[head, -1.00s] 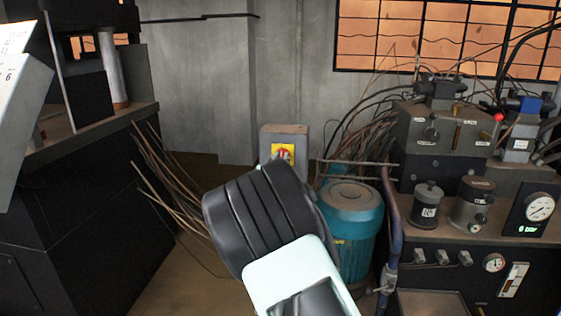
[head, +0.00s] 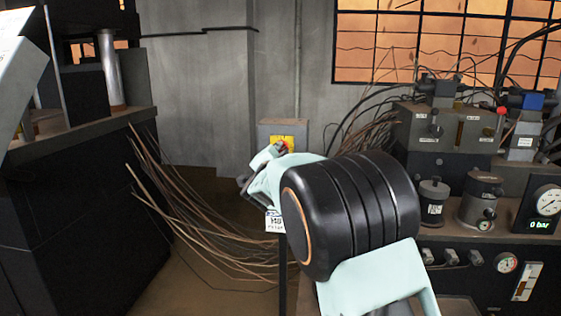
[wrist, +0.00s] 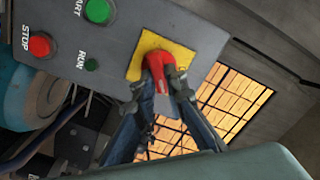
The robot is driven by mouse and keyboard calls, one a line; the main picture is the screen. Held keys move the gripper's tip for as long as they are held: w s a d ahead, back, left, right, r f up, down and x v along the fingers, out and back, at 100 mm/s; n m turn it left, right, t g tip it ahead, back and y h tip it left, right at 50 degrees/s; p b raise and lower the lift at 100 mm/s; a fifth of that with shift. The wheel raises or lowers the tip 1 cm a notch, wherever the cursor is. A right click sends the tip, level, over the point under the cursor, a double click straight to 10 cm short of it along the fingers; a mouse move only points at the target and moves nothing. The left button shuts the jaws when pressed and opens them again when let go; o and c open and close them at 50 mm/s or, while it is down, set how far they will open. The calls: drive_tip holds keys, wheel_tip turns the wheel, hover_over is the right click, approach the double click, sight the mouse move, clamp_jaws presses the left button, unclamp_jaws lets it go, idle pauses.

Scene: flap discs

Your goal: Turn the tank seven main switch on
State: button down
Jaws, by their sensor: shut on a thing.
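The main switch is a red rotary handle (wrist: 157,72) on a yellow plate (wrist: 178,57), mounted on a grey box (wrist: 110,40). In the head view the grey box (head: 302,133), yellow plate (head: 275,140) and a bit of the red handle (head: 285,145) show above my wrist. My gripper (wrist: 158,86) is shut on the red handle, one finger on each side of it. It also shows in the head view (head: 272,152), close in front of the plate. The handle's exact on or off position cannot be told.
A red STOP button (wrist: 40,44), a green START button (wrist: 98,10) and a small green RUN lamp (wrist: 91,64) are on the same box. A black press bench (head: 70,190) stands left with loose cables (head: 200,220). A hydraulic bench (head: 480,230) stands right.

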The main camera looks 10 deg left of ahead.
drive_tip(key=shift+f+m+b, duration=0.15)
drive_tip(key=shift+m+b, duration=1.3)
drive_tip(key=shift+m, duration=0.5)
drive_tip(key=shift+f+m+b, duration=0.1)
drive_tip(key=shift+m+b, duration=1.3)
drive_tip(key=shift+m, duration=0.55)
drive_tip(key=c, duration=2)
unclamp_jaws()
drive_tip(key=shift+o, duration=0.2)
drive_tip(key=shift+s, duration=0.1)
drive_tip(key=s, duration=1.2)
drive_tip(key=shift+a, duration=0.2)
